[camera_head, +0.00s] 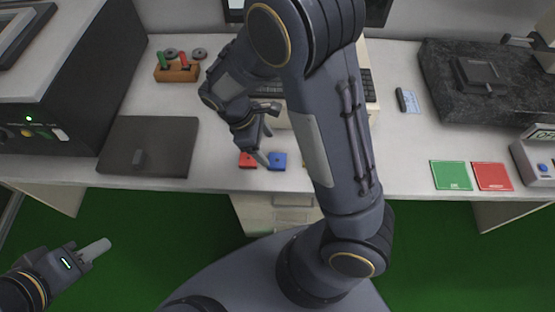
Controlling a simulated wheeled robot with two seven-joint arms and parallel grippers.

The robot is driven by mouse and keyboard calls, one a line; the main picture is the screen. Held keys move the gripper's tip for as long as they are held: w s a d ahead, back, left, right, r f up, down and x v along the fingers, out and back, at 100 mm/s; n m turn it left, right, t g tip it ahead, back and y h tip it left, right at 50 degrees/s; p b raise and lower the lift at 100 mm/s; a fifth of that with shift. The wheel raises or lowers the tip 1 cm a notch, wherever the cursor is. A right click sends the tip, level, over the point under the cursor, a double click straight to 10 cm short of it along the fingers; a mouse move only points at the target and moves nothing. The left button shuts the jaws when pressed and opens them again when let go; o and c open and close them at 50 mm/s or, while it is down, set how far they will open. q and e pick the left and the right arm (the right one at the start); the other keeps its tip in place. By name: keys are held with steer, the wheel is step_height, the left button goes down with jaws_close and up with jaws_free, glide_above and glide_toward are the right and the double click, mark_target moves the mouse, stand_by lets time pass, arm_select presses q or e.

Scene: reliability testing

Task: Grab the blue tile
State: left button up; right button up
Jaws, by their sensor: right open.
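The blue tile (277,162) lies flat on the white table near its front edge. A red tile (247,160) lies just left of it. My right gripper (267,148) is open and hangs over the table just above and left of the blue tile, with one fingertip between the two tiles in the picture. Nothing shows between its fingers, and I cannot tell whether that fingertip touches the table. My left gripper (97,250) is low at the left, over the green floor, away from the table; its finger gap cannot be made out.
A dark flat plate (165,140) lies to the left. An orange holder (177,73) with red and green pieces stands behind. A keyboard (370,92) is partly hidden by my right arm. Green (451,175) and red (492,177) pads lie at the right front. A dark stone slab (445,100) is behind them.

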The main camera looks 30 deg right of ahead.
mark_target(276, 160)
steer(key=x, duration=0.7)
steer(key=shift+w+a+f, duration=0.1)
steer(key=shift+w, duration=0.05)
steer(key=c, duration=1.1)
